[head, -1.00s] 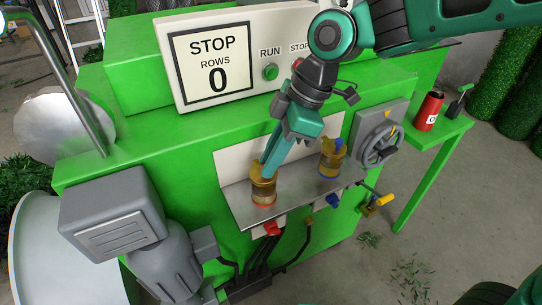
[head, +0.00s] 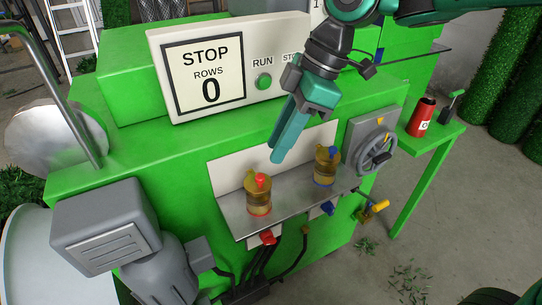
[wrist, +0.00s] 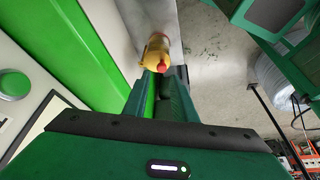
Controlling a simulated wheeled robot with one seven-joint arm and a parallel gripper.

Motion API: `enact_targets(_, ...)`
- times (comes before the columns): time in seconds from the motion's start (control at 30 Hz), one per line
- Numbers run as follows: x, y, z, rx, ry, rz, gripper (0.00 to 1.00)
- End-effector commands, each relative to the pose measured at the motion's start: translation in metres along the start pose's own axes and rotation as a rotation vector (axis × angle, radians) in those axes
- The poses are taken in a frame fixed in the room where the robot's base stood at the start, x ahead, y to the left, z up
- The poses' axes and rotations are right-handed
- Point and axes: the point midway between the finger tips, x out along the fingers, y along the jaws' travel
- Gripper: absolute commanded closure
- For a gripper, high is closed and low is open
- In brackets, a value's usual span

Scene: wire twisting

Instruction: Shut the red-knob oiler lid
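The red-knob oiler (head: 258,201) stands upright on the metal shelf, an amber cup with a brass top. Its red knob (head: 260,178) shows on top, and the brass lid appears to lie down over the cup. In the wrist view the oiler (wrist: 156,48) is just beyond my fingertips, red knob toward me. My gripper (head: 277,158) is above and slightly right of the oiler, apart from it. Its fingers are together with nothing visible between them. The blue-knob oiler (head: 325,168) stands to the right on the same shelf.
The steel shelf (head: 290,200) projects from the green machine, with a pale panel behind it. Red (head: 268,238) and blue (head: 328,208) valve handles sit below its edge. A grey handwheel (head: 376,152) is at right. The panel with the green RUN button (head: 264,82) stands behind.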

Motion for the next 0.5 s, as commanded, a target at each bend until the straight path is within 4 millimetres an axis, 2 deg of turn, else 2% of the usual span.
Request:
enact_targets(0.1,-0.02,0.001,0.0,0.0,0.0,0.004,0.75)
enact_targets(0.2,-0.03,0.001,0.0,0.001,0.001,0.002,0.75)
enact_targets(0.5,-0.039,0.001,0.001,0.001,-0.001,0.0,0.75)
